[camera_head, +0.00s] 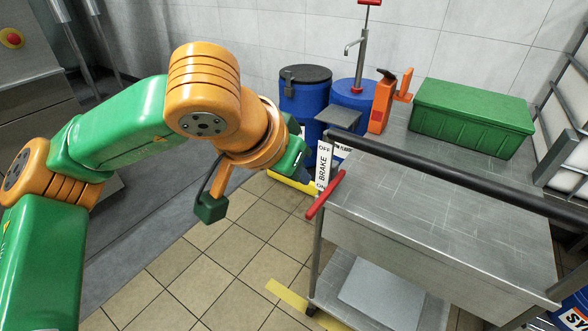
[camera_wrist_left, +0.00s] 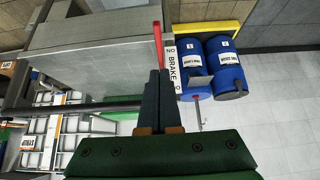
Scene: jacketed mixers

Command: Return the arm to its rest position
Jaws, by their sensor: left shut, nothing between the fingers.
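My left arm (camera_head: 120,122), green and orange, reaches in from the left of the head view, bent at the elbow. Its wrist is out over the tiled floor, left of the steel cart. My left gripper (camera_wrist_left: 155,74) shows in the wrist view with its two dark fingers together and nothing between them. In the head view, the green gripper body (camera_head: 293,158) is partly hidden behind the orange wrist, and the fingertips are not clear. The right gripper is not in view.
A steel cart (camera_head: 440,215) with a black rail and a red lever (camera_head: 326,194) stands right of the wrist, beside a brake sign (camera_head: 324,166). Blue drums (camera_head: 304,98) stand behind, and a green crate (camera_head: 470,115) at the back right. Tiled floor (camera_head: 205,275) lies open below the arm.

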